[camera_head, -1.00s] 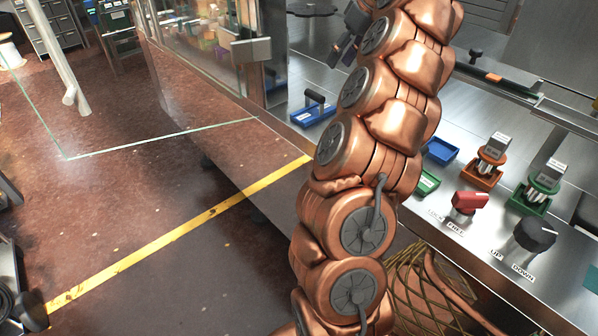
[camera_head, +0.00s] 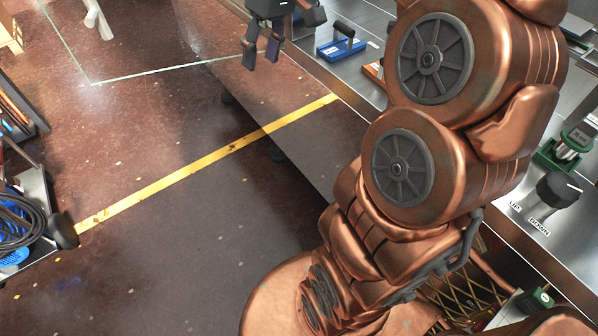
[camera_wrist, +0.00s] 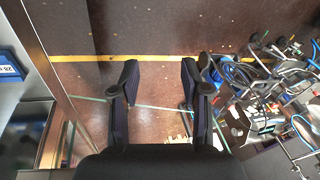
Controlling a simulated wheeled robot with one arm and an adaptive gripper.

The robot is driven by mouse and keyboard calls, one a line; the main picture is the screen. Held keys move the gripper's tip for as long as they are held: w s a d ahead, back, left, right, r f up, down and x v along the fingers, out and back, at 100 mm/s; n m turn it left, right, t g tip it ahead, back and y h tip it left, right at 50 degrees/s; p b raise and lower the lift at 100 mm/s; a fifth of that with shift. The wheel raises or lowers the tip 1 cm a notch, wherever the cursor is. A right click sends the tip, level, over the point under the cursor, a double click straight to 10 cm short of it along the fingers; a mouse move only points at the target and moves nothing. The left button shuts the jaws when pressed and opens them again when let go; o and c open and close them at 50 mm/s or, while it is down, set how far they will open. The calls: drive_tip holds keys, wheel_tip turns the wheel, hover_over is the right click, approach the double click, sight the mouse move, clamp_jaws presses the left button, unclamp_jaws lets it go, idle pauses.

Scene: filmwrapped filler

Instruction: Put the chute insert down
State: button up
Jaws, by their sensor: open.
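My gripper (camera_head: 261,52) hangs at the top of the head view, just left of the steel bench edge, with brown floor behind it. In the wrist view my gripper (camera_wrist: 160,70) has its two dark fingers spread, with only floor between them. No chute insert is held. A metal insert-like piece with a label stands in a green holder (camera_head: 556,158) at the right of the bench. A blue holder (camera_head: 340,50) with a black upright handle sits on the bench right of my gripper. I cannot tell which piece is the task's chute insert.
The steel bench (camera_head: 520,215) carries a black knob (camera_head: 558,190) and an orange holder (camera_head: 373,70), partly hidden by my arm. A yellow line (camera_head: 200,165) crosses the open floor. A cart with blue and black cables (camera_head: 22,225) stands at left.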

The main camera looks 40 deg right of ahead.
drive_tip(key=s+a+f+m+g+h, duration=0.1)
drive_tip(key=s+a+f, duration=0.3)
drive_tip(key=s+f, duration=0.3)
drive_tip(key=s+a+f+m+g+h, duration=0.1)
drive_tip(key=s+a+f, duration=0.4)
drive_tip(key=s, duration=1.1)
wheel_tip(320, 180, down, 4)
drive_tip(key=shift+r+g+h, duration=0.2)
drive_tip(key=shift+g+h, duration=0.1)
drive_tip(key=shift+g, duration=0.2)
drive_tip(key=shift+a, duration=0.1)
drive_tip(key=shift+r+p, duration=0.45)
drive_tip(key=shift+c, duration=0.4)
